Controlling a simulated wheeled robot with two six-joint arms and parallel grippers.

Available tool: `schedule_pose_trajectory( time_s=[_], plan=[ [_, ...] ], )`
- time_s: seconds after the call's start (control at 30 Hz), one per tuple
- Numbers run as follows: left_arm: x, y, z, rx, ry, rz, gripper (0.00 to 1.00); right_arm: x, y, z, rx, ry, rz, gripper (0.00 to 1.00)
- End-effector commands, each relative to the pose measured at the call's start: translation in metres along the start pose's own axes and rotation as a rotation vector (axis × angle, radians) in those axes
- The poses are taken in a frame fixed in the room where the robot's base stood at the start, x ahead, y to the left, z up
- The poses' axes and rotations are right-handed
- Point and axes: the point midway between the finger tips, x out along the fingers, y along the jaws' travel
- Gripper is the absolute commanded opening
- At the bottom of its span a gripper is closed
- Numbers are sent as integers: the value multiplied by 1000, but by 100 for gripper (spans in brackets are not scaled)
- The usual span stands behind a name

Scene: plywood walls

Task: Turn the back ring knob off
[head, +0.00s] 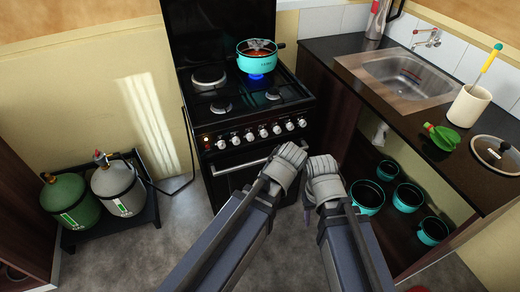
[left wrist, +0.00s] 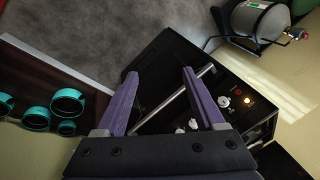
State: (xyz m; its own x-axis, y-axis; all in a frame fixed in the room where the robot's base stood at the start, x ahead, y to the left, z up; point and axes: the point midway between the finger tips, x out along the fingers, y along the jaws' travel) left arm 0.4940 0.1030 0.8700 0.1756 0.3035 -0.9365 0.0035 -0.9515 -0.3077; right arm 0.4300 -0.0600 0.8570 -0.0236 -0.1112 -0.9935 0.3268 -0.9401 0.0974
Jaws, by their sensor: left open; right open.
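The black stove (head: 245,110) stands ahead, with several white knobs (head: 263,132) in a row on its front panel. A blue flame (head: 257,80) burns under a teal pot (head: 256,62) on a back burner. I cannot tell which knob serves that ring. My left gripper (head: 286,166) is in front of the oven door, below the knobs. In the left wrist view its purple fingers (left wrist: 160,74) are apart and empty, with a few knobs (left wrist: 223,101) beyond. My right gripper (head: 323,176) is beside it to the right, open, apart from the knobs.
Teal pots (head: 368,196) stand on the shelf below. Gas cylinders (head: 118,187) stand at left. The floor before the stove is clear at left.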

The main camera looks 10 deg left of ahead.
Motion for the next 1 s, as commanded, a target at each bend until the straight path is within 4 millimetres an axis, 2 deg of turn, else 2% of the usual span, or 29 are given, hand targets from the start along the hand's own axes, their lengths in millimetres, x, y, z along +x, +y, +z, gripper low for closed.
schedule_pose_trajectory(
  time_s=[0.03, 0.1, 0.2, 0.4, 0.6, 0.7, 0.83, 1.0],
  plan=[
    [39, 1, -13, -76, 53, -52, 71, 41, -4, -2, -1, 0, 1, 50],
    [61, -9, -33, -187, 140, -122, 71, 66, -6, -4, -1, 0, 2, 50],
    [88, -22, -61, -334, 276, -204, 71, 102, -9, -6, -1, 0, 3, 50],
    [128, -42, -114, -579, 582, -302, 71, 173, -16, -10, -2, 1, 5, 50],
    [153, -48, -160, -745, 899, -308, 71, 241, -22, -14, -3, 1, 7, 50],
    [160, -46, -178, -793, 1033, -283, 71, 268, -24, -16, -4, 1, 8, 50],
    [164, -42, -195, -827, 1162, -242, 71, 292, -26, -17, -4, 1, 10, 50],
    [164, -38, -206, -843, 1252, -200, 71, 307, -28, -18, -4, 1, 10, 50]
  ],
)
